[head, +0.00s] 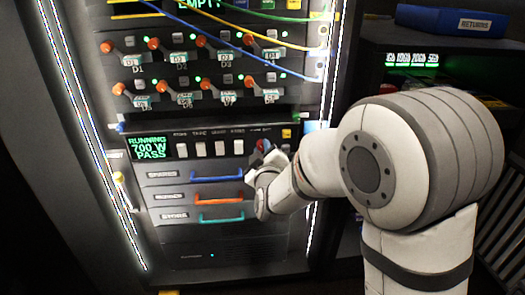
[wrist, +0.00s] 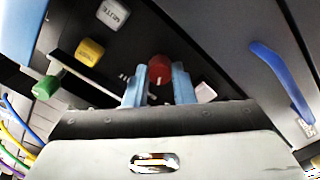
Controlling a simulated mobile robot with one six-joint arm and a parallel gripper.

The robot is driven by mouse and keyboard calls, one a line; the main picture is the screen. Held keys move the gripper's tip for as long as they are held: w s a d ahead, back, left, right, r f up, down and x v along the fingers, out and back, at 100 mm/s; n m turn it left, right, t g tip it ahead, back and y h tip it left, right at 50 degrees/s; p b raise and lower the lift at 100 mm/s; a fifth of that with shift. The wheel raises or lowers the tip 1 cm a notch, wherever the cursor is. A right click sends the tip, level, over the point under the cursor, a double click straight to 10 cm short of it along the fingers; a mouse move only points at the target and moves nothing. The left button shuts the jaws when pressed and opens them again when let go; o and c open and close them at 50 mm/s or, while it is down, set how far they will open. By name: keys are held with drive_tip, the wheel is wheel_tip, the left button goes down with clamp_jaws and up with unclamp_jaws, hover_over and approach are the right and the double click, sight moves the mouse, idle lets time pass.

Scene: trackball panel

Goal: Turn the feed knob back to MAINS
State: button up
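The feed knob is a red round knob (wrist: 159,69) with a white pointer line, seen between my fingertips in the wrist view. The line points toward the bottom of that picture. My gripper (wrist: 160,80) has two blue fingers, one on each side of the knob, and their inner edges appear to touch it. In the head view my gripper (head: 261,160) is at the right end of the control panel (head: 205,168), and my wrist covers part of it. The lettering around the knob is too small or hidden, so I cannot read which position the pointer marks.
A green display (head: 152,147) reads "RUNNING 700 W PASS". Several white switches stand left of the knob. Drawers with a blue handle (head: 217,178), a red handle (head: 219,201) and a teal handle (head: 221,219) lie below. Levers and cables are above. A yellow button (wrist: 90,52) is near my fingers.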

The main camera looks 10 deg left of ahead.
drive_tip(key=o, duration=0.5)
drive_tip(key=p+v, duration=0.2)
drive_tip(key=v, duration=0.5)
drive_tip(key=shift+s+d, duration=0.15)
drive_tip(key=shift+s, duration=0.25)
